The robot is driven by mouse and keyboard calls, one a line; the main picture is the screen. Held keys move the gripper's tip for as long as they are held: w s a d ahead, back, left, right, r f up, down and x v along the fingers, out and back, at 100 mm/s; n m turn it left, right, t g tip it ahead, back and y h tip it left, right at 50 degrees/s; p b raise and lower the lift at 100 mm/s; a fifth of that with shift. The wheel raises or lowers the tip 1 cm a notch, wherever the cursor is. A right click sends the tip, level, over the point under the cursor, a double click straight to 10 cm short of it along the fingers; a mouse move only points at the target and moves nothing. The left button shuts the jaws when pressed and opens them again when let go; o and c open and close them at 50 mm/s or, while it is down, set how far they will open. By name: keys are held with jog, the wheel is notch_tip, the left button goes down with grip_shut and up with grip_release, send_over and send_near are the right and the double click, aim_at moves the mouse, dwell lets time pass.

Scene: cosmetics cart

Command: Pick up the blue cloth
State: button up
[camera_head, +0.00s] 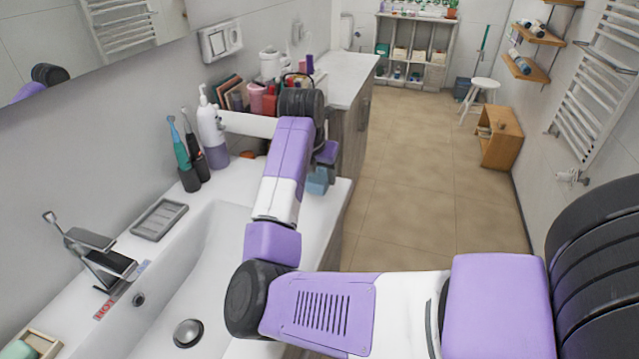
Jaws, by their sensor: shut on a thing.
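The blue cloth (317,182) is a small light-blue piece at the front edge of the white counter, just right of my arm's forearm. My gripper (324,165) is above it, with its purple body pointing down, and is shut on the cloth. The fingertips are small and partly hidden behind my arm. I cannot tell whether the lower edge of the cloth touches the counter or hangs clear of it.
A white sink (200,270) with a faucet (95,255) is at the left. A soap dispenser (212,135) and toothbrush holders (189,178) stand by the wall. A cosmetics cluster (262,98) is behind my arm. The tiled floor (420,190) is open at the right.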

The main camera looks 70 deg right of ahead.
aim_at(320, 174)
notch_tip(320, 174, up, 17)
jog(key=b, duration=0.1)
jog(key=shift+f, duration=0.1)
